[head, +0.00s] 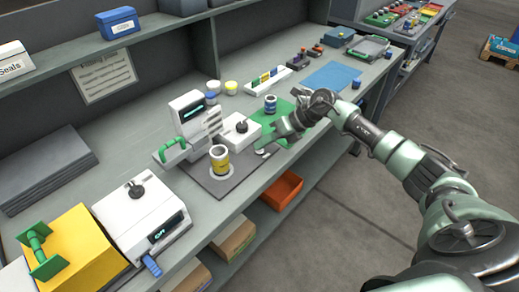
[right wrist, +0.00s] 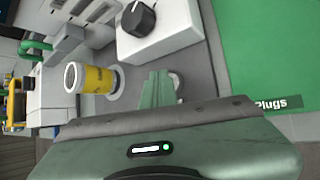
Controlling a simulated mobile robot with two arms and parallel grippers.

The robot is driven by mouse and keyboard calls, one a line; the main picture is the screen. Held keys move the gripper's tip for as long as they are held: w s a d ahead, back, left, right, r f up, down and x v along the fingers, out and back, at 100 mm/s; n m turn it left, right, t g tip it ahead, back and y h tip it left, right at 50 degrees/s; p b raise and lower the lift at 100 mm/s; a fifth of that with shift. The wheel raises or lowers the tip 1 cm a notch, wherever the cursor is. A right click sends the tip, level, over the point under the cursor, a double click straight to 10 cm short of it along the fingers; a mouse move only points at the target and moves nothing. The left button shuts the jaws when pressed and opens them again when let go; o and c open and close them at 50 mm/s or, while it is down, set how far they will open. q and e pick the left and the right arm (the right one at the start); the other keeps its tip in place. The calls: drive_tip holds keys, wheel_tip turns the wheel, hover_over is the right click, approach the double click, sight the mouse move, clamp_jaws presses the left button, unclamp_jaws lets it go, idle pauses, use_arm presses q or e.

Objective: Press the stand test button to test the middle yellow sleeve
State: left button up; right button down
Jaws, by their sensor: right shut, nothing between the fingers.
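A yellow sleeve with white ends (head: 219,162) stands upright on a pale round seat on the dark stand plate (head: 205,182). It also shows in the right wrist view (right wrist: 98,80), lying sideways in that picture. The test stand (head: 188,112) with a small lit display and a green handle rises behind it. My right gripper (head: 263,151) is shut and empty, low over the plate to the right of the sleeve. In the right wrist view its green fingers (right wrist: 158,88) partly cover a small round pale thing (right wrist: 179,86), perhaps the button. Contact cannot be told. My left gripper is not in view.
A white box with a black knob (head: 240,128) stands close behind the right gripper. A green mat (head: 293,117) with a blue-and-white cup-like piece (head: 270,103) lies to the right. A white box with a lit display (head: 140,215) and a yellow block (head: 80,250) stand at left.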

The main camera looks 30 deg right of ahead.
sight(263, 150)
drive_tip(key=shift+r+p, duration=0.45)
drive_tip(key=shift+r, duration=0.3)
drive_tip(key=shift+r+p, duration=1.75)
drive_tip(key=shift+r, duration=0.8)
